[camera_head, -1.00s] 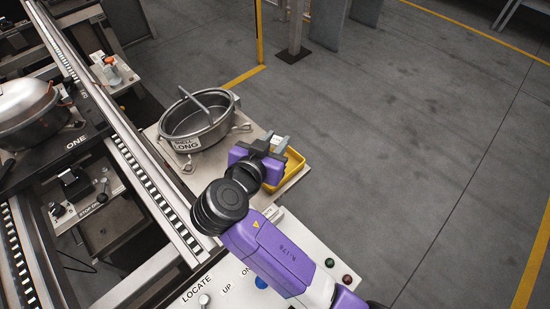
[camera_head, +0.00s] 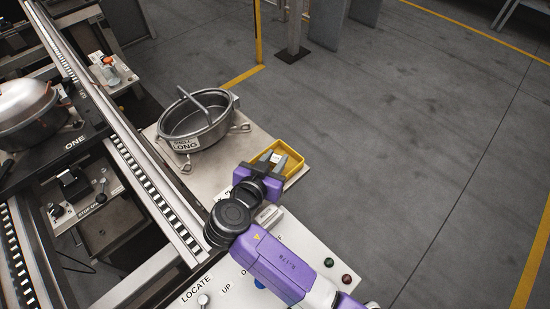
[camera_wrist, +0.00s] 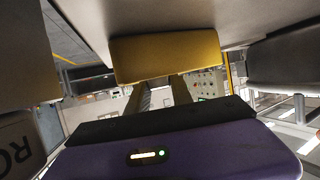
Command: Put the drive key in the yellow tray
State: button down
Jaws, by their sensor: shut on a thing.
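The yellow tray (camera_head: 296,150) sits at the right corner of the pale side table. My gripper (camera_head: 275,159) is over its near-left part in the head view, with the fingertips overlapping the tray's interior. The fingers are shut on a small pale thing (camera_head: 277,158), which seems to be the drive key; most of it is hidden.
A round grey metal shell (camera_head: 198,120) labelled LONG stands on the table (camera_head: 222,170) left of the tray. The control panel (camera_head: 232,275) is at the front, and the conveyor rail (camera_head: 140,170) runs along the left. Open floor lies right of the table.

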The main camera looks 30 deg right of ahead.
jog(key=c, duration=1.4)
grip_release()
jog(key=shift+r+p, duration=0.2)
jog(key=shift+p, duration=0.1)
jog(key=b+v, duration=0.1)
jog(key=v, duration=1.1)
jog(key=shift+s+f, duration=0.1)
jog(key=shift+f, duration=0.05)
